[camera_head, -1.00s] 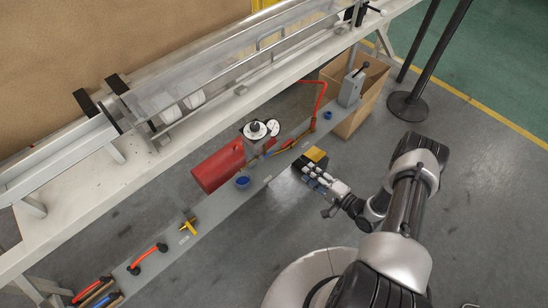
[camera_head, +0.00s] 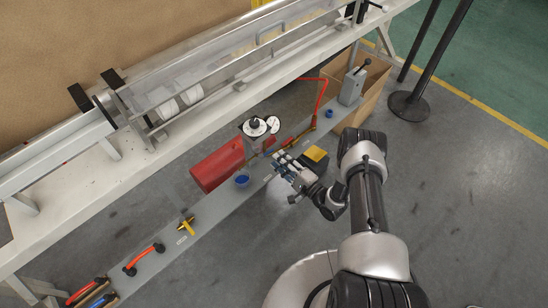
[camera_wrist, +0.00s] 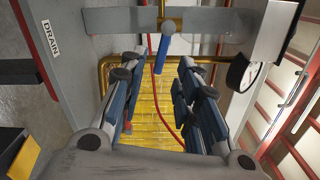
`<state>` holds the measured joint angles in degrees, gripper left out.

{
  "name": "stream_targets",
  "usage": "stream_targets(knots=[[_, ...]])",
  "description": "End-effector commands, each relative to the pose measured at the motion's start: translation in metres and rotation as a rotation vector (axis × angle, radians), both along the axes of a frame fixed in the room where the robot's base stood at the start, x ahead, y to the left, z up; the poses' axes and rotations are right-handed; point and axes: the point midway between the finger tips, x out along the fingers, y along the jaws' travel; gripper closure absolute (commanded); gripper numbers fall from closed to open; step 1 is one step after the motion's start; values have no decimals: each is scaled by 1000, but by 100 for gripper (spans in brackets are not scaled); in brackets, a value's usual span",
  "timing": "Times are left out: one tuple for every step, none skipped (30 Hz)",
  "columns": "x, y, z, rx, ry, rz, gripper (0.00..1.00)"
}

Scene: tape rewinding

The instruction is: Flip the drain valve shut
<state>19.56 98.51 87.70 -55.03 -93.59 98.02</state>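The drain valve shows in the wrist view as a blue handle (camera_wrist: 163,47) on a brass stem (camera_wrist: 169,22), next to a grey panel with a "DRAIN" label (camera_wrist: 52,39). The handle points toward the gap between my fingers. My gripper (camera_wrist: 155,80) is open, with a finger on each side of that gap and nothing between them touching the handle that I can see. In the head view my gripper (camera_head: 279,162) is at the front edge of the grey panel; the valve there is hidden or too small to tell.
A black and yellow box (camera_head: 315,155) is close beside my gripper. A round gauge (camera_wrist: 241,73) and a red hose (camera_wrist: 157,60) are near the valve. Bare floor (camera_head: 240,250) is in front.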

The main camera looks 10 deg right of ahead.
Motion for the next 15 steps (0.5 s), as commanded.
stream_targets(knots=[[8, 7, -1, -2, -2, 4, 70], [11, 9, -1, -1, -3, 3, 70], [16, 12, -1, -2, -2, 3, 70], [19, 14, -1, -2, -2, 3, 70], [22, 16, -1, -2, -2, 2, 70], [25, 18, -1, -2, -1, 1, 70], [26, 19, -1, -2, -1, 1, 70], [28, 20, -1, -1, -1, 1, 70], [29, 21, 0, 0, 0, 1, 70], [30, 21, 0, 0, 0, 0, 70], [31, 22, 0, 0, 0, 0, 70], [31, 22, 0, 0, 0, -1, 70], [31, 22, 0, 0, 0, -1, 70], [31, 22, 0, 0, 0, -1, 70], [31, 22, 0, 0, 0, -1, 70]])
